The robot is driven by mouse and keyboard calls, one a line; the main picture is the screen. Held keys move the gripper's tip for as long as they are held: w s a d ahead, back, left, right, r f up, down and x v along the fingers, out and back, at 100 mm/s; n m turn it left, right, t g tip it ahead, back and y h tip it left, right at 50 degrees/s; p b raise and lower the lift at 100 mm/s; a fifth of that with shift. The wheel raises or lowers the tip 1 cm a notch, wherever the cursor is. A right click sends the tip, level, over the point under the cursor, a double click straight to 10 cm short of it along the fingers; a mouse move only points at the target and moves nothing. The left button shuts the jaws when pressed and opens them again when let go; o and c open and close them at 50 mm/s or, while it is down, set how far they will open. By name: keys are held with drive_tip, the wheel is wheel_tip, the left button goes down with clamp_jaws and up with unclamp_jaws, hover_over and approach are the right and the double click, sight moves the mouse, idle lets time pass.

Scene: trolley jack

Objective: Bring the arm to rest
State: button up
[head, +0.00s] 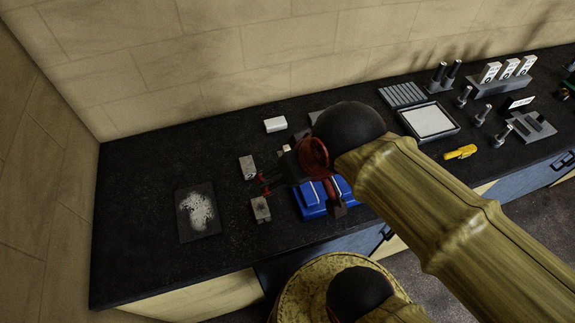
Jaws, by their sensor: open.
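My arm reaches in from the lower right, with a tan, wood-like link and a dark round joint. Its wrist ends in a reddish flange over the worktop.
The black worktop (135,200) is mostly clear at left, with a speckled dark plate (198,212). A white block (275,125) lies behind the gripper. A wall closes the back.

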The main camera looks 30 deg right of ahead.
wheel_tip(320, 180, down, 13)
drive_tip(key=b, duration=1.3)
